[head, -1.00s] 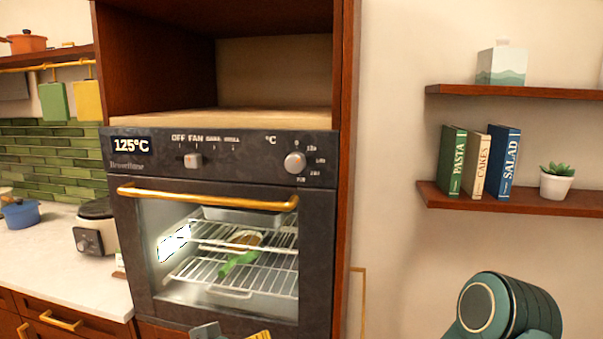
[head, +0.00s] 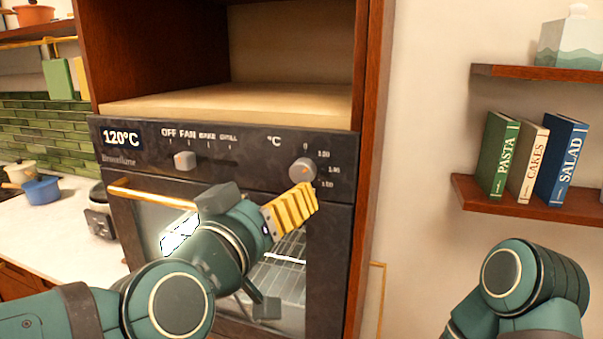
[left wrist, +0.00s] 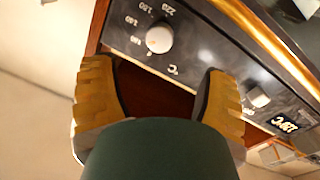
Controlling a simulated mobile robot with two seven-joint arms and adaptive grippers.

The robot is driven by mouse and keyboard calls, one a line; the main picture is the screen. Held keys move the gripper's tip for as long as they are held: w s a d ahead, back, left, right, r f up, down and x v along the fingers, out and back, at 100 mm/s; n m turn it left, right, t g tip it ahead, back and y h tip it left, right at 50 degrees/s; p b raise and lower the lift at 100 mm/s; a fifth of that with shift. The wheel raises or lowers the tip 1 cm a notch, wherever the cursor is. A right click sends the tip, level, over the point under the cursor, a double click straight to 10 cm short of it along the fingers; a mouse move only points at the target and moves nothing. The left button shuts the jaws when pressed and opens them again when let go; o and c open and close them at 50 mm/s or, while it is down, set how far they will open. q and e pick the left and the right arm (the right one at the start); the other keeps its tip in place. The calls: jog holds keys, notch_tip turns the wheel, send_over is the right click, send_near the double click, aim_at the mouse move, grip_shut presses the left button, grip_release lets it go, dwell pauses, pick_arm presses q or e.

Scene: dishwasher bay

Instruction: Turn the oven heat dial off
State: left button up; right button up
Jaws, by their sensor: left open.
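The oven heat dial (head: 303,170) is a round grey knob at the right of the dark control panel, beside printed numbers and a °C mark. It also shows in the left wrist view (left wrist: 159,39), just beyond the gap between my fingertips. My left gripper (head: 290,209) is in front of the oven, its yellow-padded finger just below the dial in the head view. In the left wrist view the gripper (left wrist: 158,77) is open and empty, its fingers apart. I see no contact with the dial. The display (head: 122,138) reads 120°C. My right gripper is out of view.
A second grey knob (head: 185,161) sits under the OFF, FAN and other mode labels. The gold oven door handle (head: 150,196) runs below the panel, partly hidden by my left arm. Shelves with books (head: 530,160) are on the right wall.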

aim_at(300, 177)
pick_arm(q)
jog(key=x, duration=1)
jog(key=shift+p, duration=0.4)
jog(key=c, duration=1.2)
